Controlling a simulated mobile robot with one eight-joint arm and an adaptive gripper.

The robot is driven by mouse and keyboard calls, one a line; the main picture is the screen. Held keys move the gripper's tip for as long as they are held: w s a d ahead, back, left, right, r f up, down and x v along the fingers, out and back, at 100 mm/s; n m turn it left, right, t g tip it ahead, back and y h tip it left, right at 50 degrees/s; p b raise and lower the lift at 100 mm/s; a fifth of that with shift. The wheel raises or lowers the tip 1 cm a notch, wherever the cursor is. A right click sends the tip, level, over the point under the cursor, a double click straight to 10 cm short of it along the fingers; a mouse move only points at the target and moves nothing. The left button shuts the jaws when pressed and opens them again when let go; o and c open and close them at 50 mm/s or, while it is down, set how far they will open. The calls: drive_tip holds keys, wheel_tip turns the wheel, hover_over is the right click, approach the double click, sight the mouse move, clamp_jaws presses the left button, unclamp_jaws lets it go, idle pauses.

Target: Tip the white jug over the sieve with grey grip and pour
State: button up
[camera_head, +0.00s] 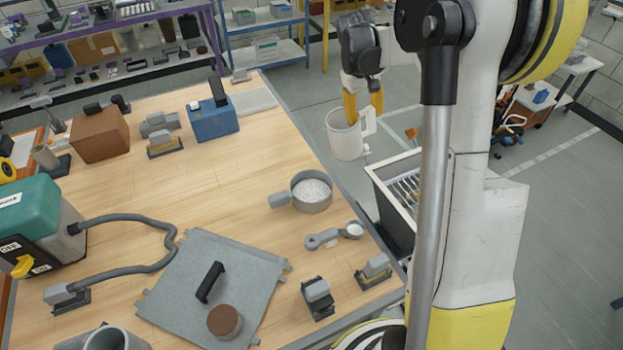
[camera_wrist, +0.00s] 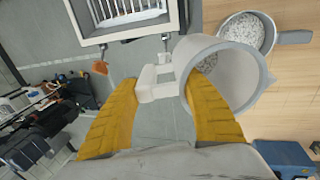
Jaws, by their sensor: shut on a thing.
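The white jug (camera_head: 344,140) is held in the air beyond the table's right edge, looking about upright in the head view. My gripper (camera_head: 363,106) has its yellow fingers shut on the jug's handle. In the wrist view the fingers of my gripper (camera_wrist: 160,88) are either side of the handle, and the jug (camera_wrist: 225,85) shows its open mouth, with a little speckled grain inside. The sieve with grey grip (camera_head: 312,204) rests on the table, left of and nearer than the jug, holding whitish grains. The sieve also shows in the wrist view (camera_wrist: 274,36), partly behind the jug.
A grey scoop (camera_head: 323,240) lies close to the sieve. A bin with a slatted grate (camera_head: 373,172) stands beside the table, below and right of the jug. A blue box (camera_head: 213,122) sits at the table's back. The wood between is clear.

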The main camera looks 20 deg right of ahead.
drive_tip(key=shift+s+r, duration=0.1)
drive_tip(key=shift+r, duration=0.7)
drive_tip(key=shift+f, duration=0.25)
drive_tip(key=shift+d+p+v, duration=0.2)
drive_tip(key=shift+p+v, duration=0.2)
drive_tip(key=shift+v, duration=0.4)
drive_tip(key=shift+d+p+v, duration=0.2)
drive_tip(key=shift+p+v, duration=0.15)
drive_tip(key=shift+v, duration=0.4)
